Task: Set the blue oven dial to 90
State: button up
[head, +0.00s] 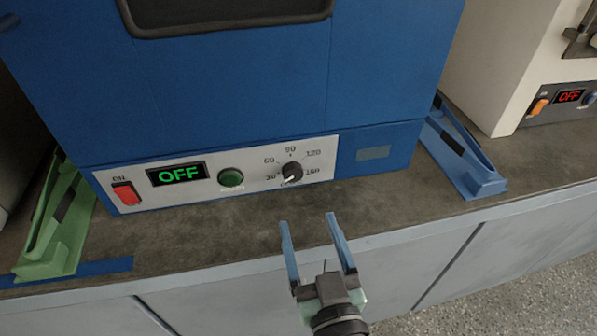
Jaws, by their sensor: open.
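The blue oven (250,75) stands on the counter with a pale control panel low on its front. Its dial (292,172) is a small black knob at the right of the panel, with printed marks including 60, 90 and 120 around it. A light mark on the knob seems to point to the lower left, below the 30 mark. The oven display (179,173) reads OFF in green. My gripper (309,219) is open and empty, in front of and below the dial in the picture, with its two blue fingers apart and not touching the knob.
The panel also has a red switch (125,193) and a green button (231,178). A green angled holder (58,225) stands left of the oven and a blue one (463,155) right. A cream machine (510,65) stands at far right. The counter (215,232) before the panel is clear.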

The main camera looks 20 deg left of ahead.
aim_at(294, 176)
jog(key=p+x, duration=0.1)
jog(key=x, duration=0.9)
jog(key=shift+w+a+p, duration=0.15)
jog(key=shift+w+p, duration=0.05)
jog(key=shift+p, duration=0.1)
grip_shut()
